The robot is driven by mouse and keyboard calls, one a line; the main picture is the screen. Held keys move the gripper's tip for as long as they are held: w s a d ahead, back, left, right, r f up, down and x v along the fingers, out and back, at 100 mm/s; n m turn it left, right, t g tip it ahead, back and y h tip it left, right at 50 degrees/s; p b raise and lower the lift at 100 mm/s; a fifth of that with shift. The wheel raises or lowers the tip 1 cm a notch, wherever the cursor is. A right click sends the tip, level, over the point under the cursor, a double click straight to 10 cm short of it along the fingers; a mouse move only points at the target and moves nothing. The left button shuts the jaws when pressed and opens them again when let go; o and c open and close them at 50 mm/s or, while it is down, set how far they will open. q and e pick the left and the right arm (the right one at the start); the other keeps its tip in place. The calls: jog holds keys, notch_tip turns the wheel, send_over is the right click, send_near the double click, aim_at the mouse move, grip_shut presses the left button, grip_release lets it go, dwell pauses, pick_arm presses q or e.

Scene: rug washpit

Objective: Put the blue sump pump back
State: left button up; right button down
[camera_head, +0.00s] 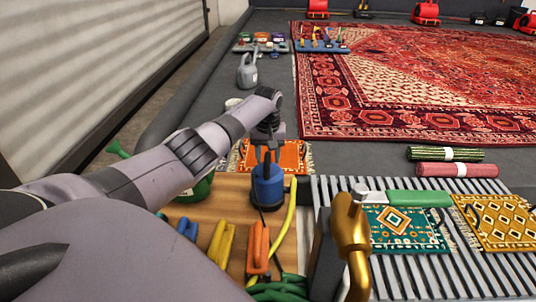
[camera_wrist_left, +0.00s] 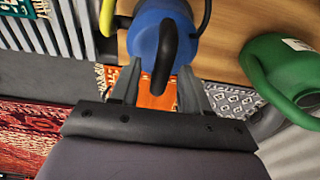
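The blue sump pump (camera_head: 267,187) stands upright on a wooden surface (camera_head: 230,193), its black handle on top. My left gripper (camera_head: 268,150) is at the pump's top, on its far side. In the left wrist view, the pump (camera_wrist_left: 168,30) and its dark handle (camera_wrist_left: 165,55) appear between the two spread fingers of the left gripper (camera_wrist_left: 158,80). There are gaps beside the handle, so the fingers look open and not clamped on it. Contact cannot be told. My right gripper is in neither view.
Yellow and orange tools (camera_head: 258,246) and a yellow hose (camera_head: 289,215) lie close by the pump. A green can (camera_wrist_left: 285,75) stands beside it. A gold faucet (camera_head: 352,240) rises at right by a slatted grate (camera_head: 400,275) with small rugs. A large red rug (camera_head: 420,85) lies beyond.

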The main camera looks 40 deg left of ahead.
pick_arm(q)
notch_tip(320, 180, up, 5)
jog(key=p, duration=0.2)
jog(key=shift+s+d+f+p, duration=0.1)
jog(key=shift+s+f+p, duration=0.1)
jog(key=shift+p, duration=0.15)
notch_tip(320, 180, up, 7)
jog(key=p, duration=0.3)
jog(key=shift+s+d+r, duration=0.2)
jog(key=shift+s+d, duration=0.1)
jog(key=shift+d, duration=0.05)
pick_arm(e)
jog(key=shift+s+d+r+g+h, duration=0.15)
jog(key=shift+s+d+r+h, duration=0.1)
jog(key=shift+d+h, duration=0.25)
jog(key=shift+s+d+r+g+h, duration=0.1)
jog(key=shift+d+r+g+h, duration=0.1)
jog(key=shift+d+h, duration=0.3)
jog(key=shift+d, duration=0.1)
